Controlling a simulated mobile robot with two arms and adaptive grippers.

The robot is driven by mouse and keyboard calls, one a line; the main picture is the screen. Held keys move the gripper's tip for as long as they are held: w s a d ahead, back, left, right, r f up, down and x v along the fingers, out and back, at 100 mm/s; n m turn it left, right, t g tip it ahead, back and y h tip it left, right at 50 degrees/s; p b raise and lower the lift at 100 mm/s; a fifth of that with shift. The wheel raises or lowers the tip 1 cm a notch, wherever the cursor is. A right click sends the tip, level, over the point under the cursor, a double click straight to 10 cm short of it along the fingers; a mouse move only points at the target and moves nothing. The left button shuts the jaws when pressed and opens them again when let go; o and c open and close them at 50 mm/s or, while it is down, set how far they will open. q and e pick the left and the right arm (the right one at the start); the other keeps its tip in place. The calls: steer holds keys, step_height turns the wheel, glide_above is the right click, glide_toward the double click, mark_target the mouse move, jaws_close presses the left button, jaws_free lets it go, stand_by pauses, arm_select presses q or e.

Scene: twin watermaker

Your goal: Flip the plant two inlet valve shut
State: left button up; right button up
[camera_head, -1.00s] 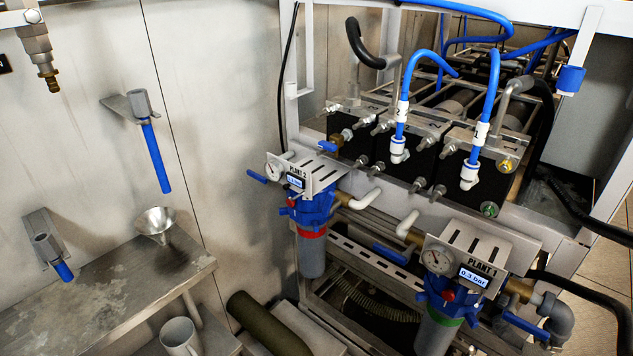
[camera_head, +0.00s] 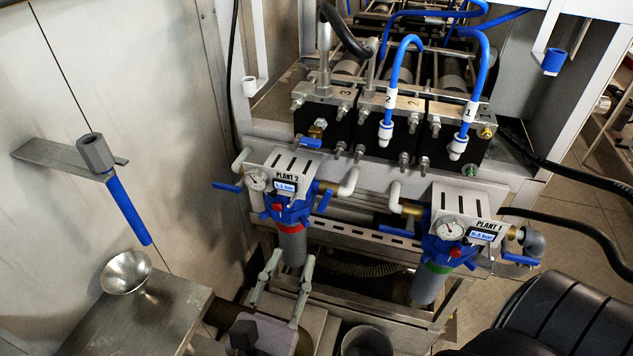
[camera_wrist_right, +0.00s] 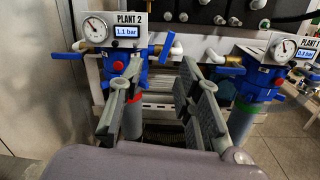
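The Plant 2 unit (camera_head: 290,175) has a gauge, a display reading 1.1 bar, a blue body and a red ring on its grey filter bowl. A blue lever (camera_head: 228,187) sticks out at its left, and another blue lever (camera_head: 325,200) stands at its right. Which one is the inlet valve is not labelled. In the right wrist view the left lever (camera_wrist_right: 64,72) points left and the right lever (camera_wrist_right: 168,47) stands tilted. My right gripper (camera_head: 292,260) is open and empty, below and in front of Plant 2; its fingers (camera_wrist_right: 160,66) point up toward the unit. My left gripper is not in view.
The Plant 1 unit (camera_head: 463,225), with blue levers and a green ring, stands right of Plant 2. A metal funnel (camera_head: 126,272) sits on a shelf at left. Blue hoses and black pump blocks are behind.

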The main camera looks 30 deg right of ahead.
steer(key=m, duration=0.1)
steer(key=p, duration=0.2)
glide_toward(327, 197)
steer(key=shift+g, duration=0.4)
steer(key=p+x, duration=0.1)
steer(key=x, duration=0.2)
steer(key=p+x, duration=0.2)
steer(key=x, duration=0.1)
steer(key=p+x, duration=0.1)
steer(key=x, duration=0.2)
steer(key=shift+w+d+r, duration=0.15)
steer(key=shift+w+r, duration=0.15)
steer(key=shift+r, duration=0.05)
steer(key=shift+w+d+f+p, duration=0.1)
steer(key=shift+w+d+p, duration=0.2)
steer(key=shift+w+d, duration=0.05)
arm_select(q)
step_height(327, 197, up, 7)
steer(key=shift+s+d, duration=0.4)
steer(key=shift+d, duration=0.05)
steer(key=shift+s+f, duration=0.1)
arm_select(e)
steer(key=shift+c, duration=0.4)
jaws_close()
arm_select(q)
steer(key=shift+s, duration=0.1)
